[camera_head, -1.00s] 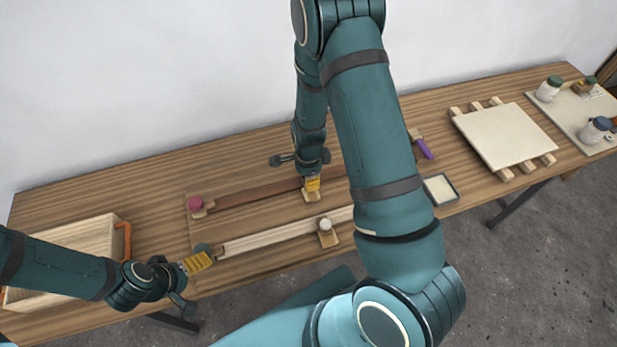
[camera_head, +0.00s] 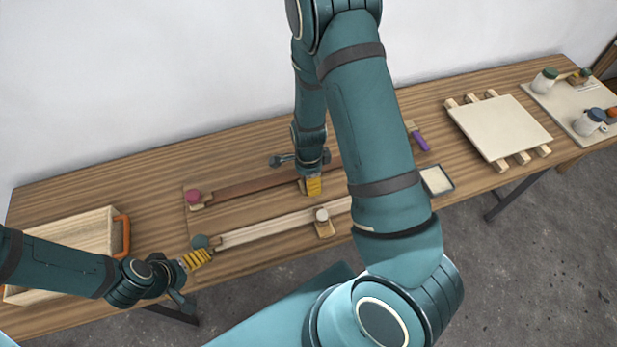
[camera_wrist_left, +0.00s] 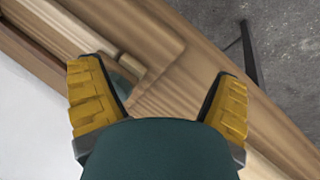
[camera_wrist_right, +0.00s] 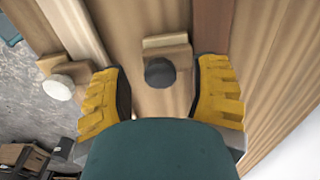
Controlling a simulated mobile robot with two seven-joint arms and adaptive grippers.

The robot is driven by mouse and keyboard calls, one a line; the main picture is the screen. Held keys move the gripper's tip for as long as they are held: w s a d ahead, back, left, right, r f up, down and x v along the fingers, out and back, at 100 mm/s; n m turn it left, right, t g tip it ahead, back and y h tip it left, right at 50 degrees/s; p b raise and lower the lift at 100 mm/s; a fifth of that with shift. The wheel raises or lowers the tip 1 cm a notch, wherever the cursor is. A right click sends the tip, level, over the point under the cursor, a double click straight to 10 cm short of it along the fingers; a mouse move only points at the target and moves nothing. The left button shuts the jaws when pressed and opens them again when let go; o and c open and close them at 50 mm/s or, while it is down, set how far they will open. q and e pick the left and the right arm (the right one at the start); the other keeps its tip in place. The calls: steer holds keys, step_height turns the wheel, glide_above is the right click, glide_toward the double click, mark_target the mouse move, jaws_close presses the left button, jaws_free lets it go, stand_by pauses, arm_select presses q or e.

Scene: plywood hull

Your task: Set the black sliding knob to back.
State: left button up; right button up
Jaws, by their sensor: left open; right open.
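The black sliding knob (camera_wrist_right: 160,72) shows in the right wrist view on a wooden block (camera_wrist_right: 167,47) beside the dark rail. My right gripper (camera_wrist_right: 160,95) is open, with one finger on each side of the knob and visible gaps to both. In the head view my right gripper (camera_head: 314,185) is down at the dark rail (camera_head: 255,186) and hides the knob. My left gripper (camera_head: 198,259) is open near a teal knob (camera_head: 200,241) at the left end of the pale rail (camera_head: 262,234). The teal knob is partly visible in the left wrist view (camera_wrist_left: 124,86).
A pink knob (camera_head: 193,197) stands at the dark rail's left end. A white knob (camera_head: 321,214) stands on a block along the pale rail. An open wooden box (camera_head: 75,232) with an orange handle is at left. A board (camera_head: 498,127) on slats lies at right.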

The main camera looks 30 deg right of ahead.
step_height(320, 180, up, 12)
stand_by(0.5)
stand_by(0.5)
